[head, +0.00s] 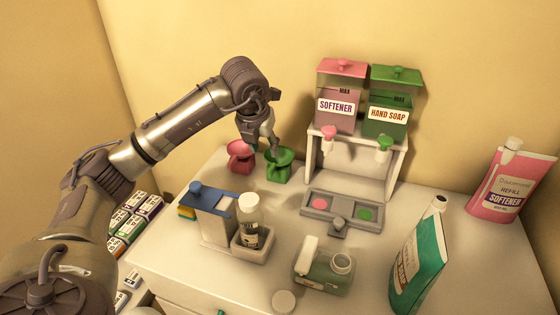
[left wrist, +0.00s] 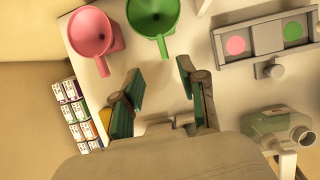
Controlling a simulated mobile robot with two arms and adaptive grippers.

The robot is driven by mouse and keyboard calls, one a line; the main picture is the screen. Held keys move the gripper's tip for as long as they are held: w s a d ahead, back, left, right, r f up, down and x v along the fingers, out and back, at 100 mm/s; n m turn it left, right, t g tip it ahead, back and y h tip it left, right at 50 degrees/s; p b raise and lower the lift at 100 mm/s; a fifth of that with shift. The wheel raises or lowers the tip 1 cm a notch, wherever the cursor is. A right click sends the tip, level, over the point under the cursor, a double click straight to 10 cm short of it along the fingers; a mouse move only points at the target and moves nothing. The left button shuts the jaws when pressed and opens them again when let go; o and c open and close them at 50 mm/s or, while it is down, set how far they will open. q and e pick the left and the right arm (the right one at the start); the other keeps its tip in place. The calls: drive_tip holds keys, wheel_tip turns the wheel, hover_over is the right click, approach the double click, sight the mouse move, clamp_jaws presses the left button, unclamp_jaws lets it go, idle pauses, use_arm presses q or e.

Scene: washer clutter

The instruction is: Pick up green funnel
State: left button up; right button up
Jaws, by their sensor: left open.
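The green funnel (head: 279,166) stands on the white table top near the wall, just right of the pink funnel (head: 240,156). In the left wrist view the green funnel (left wrist: 152,20) is at the top middle, ahead of the fingers, with its far rim cut off by the frame edge. My left gripper (head: 262,148) is above and beside the green funnel in the head view. In the left wrist view the left gripper (left wrist: 160,88) is open with nothing between its fingers. My right gripper is not in view.
The pink funnel (left wrist: 92,34) stands close by. A softener and hand soap dispenser stand (head: 352,150) is to the right, with a two-dot tray (head: 343,212) in front.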

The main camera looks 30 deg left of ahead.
sight(272, 167)
use_arm(q)
drive_tip(key=x, duration=0.6)
drive_tip(key=shift+w+f+p, duration=0.2)
drive_tip(key=shift+f+p, duration=0.2)
drive_tip(key=shift+w+f+p, duration=0.3)
drive_tip(key=shift+f+p, duration=0.1)
drive_tip(key=shift+f, duration=0.1)
drive_tip(key=p+x, duration=0.1)
drive_tip(key=x, duration=0.2)
drive_tip(key=shift+w+f, duration=0.2)
drive_tip(key=shift+f, duration=0.05)
drive_tip(key=shift+w+f, duration=0.1)
drive_tip(key=shift+f, duration=0.2)
clamp_jaws()
